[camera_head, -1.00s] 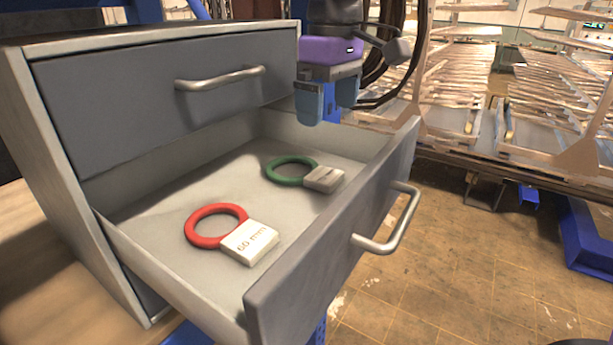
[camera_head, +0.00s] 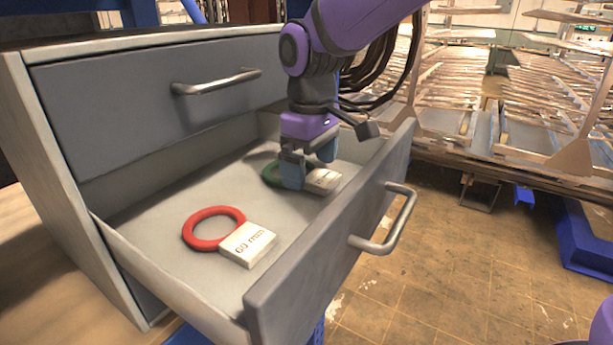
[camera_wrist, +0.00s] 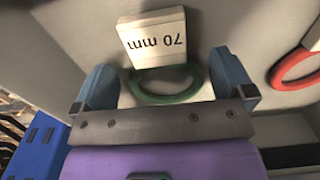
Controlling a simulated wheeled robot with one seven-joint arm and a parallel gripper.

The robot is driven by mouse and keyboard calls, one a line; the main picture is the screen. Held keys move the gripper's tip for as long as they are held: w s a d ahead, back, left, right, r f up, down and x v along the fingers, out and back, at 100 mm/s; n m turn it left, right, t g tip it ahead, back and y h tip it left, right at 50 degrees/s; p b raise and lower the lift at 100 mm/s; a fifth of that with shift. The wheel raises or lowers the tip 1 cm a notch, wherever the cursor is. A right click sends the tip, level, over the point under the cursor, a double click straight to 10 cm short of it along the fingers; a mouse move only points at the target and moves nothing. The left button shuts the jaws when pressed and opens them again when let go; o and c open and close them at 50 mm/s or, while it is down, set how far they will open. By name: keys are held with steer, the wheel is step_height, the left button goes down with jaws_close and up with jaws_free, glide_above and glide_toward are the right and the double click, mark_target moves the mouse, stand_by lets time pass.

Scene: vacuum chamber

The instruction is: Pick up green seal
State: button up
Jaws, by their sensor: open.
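The green seal (camera_head: 272,174) is a green ring joined to a pale block, lying in the open drawer's back right part. In the wrist view the green ring (camera_wrist: 165,98) shows between my two blue fingers, and its block reads "70 mm". My gripper (camera_head: 309,170) is open, its fingers low over the seal. In the head view the near finger hides part of the ring. I cannot tell whether the fingers touch the seal.
A red seal (camera_head: 213,229) with a block marked "60 mm" lies nearer in the same drawer. The drawer front (camera_head: 330,236) with its handle (camera_head: 386,232) stands right of the seals. A shut drawer (camera_head: 150,105) is above.

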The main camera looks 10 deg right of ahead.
mark_target(310, 175)
steer(key=shift+f, duration=0.65)
steer(key=c, duration=0.9)
steer(key=shift+r, duration=0.1)
steer(key=shift+c, duration=0.2)
steer(key=shift+s+a+r, duration=0.1)
steer(key=shift+s+r, duration=0.05)
steer(key=shift+r, duration=0.3)
step_height(310, 175, up, 6)
steer(key=s+a, duration=0.4)
steer(key=s, duration=0.1)
steer(key=s+a, duration=0.4)
steer(key=s, duration=0.1)
steer(key=s+a, duration=0.4)
steer(key=s, duration=0.1)
steer(key=shift+s, duration=0.25)
